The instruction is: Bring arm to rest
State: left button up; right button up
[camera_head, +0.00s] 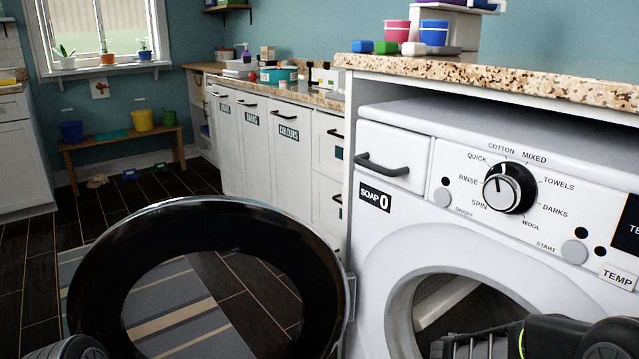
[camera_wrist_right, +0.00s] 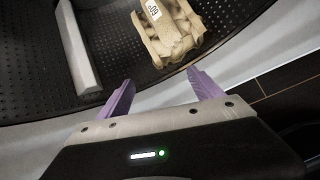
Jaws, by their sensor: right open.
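My right gripper (camera_wrist_right: 160,78) is open in the right wrist view, with its two purple fingers apart and nothing between them. Beyond the fingertips, a tan, lumpy item (camera_wrist_right: 172,35) with a white label rests on the dark perforated drum wall (camera_wrist_right: 105,22). The gripper appears to be at the drum's mouth, apart from the tan item. In the head view, my right arm (camera_head: 575,338) crosses the lower right in front of the washing machine's opening (camera_head: 400,315); its fingertips are hidden there. My left gripper is not in view.
The washing machine's round black door (camera_head: 95,265) stands open to the left. A pale drum paddle (camera_wrist_right: 78,45) runs beside the tan item. A granite counter (camera_head: 500,77) overhangs the machine. White cabinets (camera_head: 262,150) and a bench (camera_head: 85,145) stand farther back.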

jog(key=s+a+f+m+g+y, duration=0.1)
jog(key=s+a+f+m+y, duration=0.35)
jog(key=a+f+m, duration=0.5)
jog(key=s+a+f+m+g+y, duration=0.1)
jog(key=s+a+f+m+y, duration=0.4)
jog(key=a, duration=0.8)
jog(key=s+a+f+m+g, duration=0.1)
jog(key=s+f+m, duration=0.35)
jog(key=s, duration=0.25)
jog(key=s+f+m+g, duration=0.1)
jog(key=s+f+m, duration=0.35)
jog(key=s, duration=0.25)
pick_arm(q)
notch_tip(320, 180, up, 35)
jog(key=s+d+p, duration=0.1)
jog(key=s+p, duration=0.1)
jog(key=p, duration=3.2)
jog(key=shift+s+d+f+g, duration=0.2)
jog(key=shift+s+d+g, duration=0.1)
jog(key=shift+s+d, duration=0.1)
pick_arm(e)
notch_tip(320, 180, up, 34)
jog(key=s+a, duration=0.1)
jog(key=a, duration=0.1)
jog(key=shift+s+r+n, duration=0.15)
jog(key=shift+s+n, duration=0.2)
jog(key=shift+n, duration=0.1)
